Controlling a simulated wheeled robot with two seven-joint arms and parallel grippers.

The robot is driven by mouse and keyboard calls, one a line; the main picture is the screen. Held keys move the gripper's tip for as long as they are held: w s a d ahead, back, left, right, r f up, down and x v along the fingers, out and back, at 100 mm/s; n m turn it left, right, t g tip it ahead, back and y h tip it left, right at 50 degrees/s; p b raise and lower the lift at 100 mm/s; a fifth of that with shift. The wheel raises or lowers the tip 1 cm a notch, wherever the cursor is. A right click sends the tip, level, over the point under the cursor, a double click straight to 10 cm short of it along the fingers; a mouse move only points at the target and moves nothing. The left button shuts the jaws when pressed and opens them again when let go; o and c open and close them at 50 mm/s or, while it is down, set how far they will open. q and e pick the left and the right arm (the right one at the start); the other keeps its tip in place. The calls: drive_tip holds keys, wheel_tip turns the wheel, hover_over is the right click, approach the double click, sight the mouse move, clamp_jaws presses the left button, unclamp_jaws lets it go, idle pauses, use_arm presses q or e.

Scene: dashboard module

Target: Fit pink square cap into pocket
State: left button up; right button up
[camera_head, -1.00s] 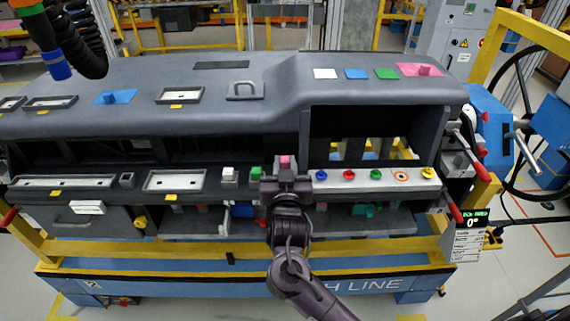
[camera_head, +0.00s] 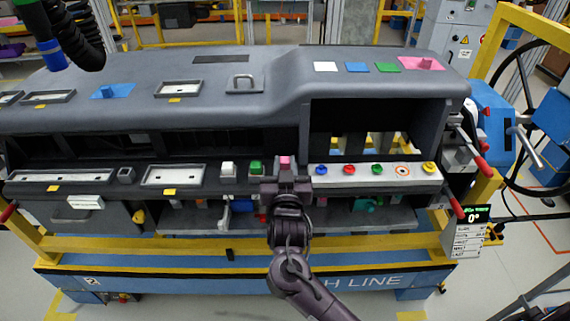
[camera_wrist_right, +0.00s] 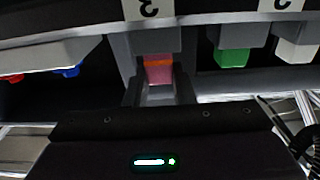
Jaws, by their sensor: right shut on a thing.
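The pink square cap (camera_head: 285,161) is held at the tips of my right gripper (camera_head: 287,181), at the front control shelf of the dashboard. It stands just right of the green cap (camera_head: 256,167) and the white cap (camera_head: 228,168). In the right wrist view the pink cap (camera_wrist_right: 158,73) lies between the closed fingers (camera_wrist_right: 160,90), against a grey block (camera_wrist_right: 155,42). The pocket under the cap is hidden, so I cannot tell whether the cap is seated. My left gripper is not in view.
Right of the gripper, a light button strip (camera_head: 375,175) carries several coloured buttons. A small dark socket (camera_head: 126,175) and a framed tray (camera_head: 172,176) lie to the left. Yellow rails (camera_head: 350,257) run below.

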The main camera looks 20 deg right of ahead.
drive_tip(key=shift+f, duration=0.4)
drive_tip(key=o, duration=1)
drive_tip(key=shift+s+a, duration=0.15)
drive_tip(key=shift+s, duration=0.15)
drive_tip(key=b+v, duration=0.2)
drive_tip(key=v, duration=0.5)
drive_tip(key=shift+s+r, duration=0.1)
